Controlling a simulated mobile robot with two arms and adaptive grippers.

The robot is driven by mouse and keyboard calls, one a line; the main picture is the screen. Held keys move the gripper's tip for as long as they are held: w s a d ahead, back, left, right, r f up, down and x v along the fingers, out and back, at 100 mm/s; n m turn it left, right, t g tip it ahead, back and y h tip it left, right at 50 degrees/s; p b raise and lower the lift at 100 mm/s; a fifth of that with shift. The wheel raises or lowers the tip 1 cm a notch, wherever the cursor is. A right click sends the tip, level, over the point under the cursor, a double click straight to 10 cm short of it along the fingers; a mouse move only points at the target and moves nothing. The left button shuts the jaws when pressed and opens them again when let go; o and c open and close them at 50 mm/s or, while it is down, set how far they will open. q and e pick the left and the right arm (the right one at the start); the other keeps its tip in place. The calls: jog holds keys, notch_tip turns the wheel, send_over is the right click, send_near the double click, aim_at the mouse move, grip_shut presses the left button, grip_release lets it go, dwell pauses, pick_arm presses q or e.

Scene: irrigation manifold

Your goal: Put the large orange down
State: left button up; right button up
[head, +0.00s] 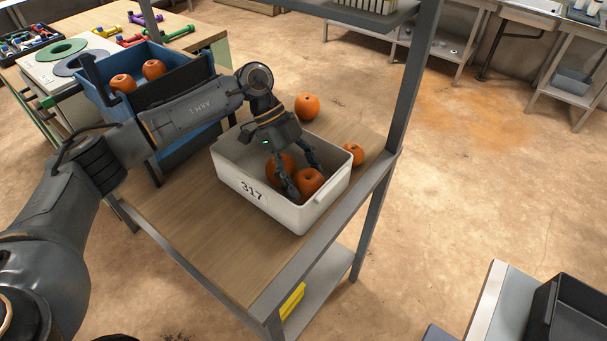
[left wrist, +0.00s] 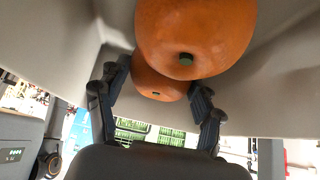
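A large orange (head: 310,182) is inside the white crate (head: 258,198) marked 317, between the two fingers of my left gripper (head: 304,180). My right gripper is not in view.
On the wooden table (head: 190,225), an orange (head: 307,106) sits behind the crate and a smaller one (head: 355,154) to its right. A blue crate (head: 178,65) holding two oranges (head: 153,69) stands at left. A metal post (head: 408,90) rises at the table's right edge.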

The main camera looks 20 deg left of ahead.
pick_arm(q)
jog(key=o, duration=0.4)
jog(key=shift+o, duration=0.2)
jog(key=shift+r, duration=0.1)
jog(key=b+v, duration=0.1)
jog(key=v, duration=1.1)
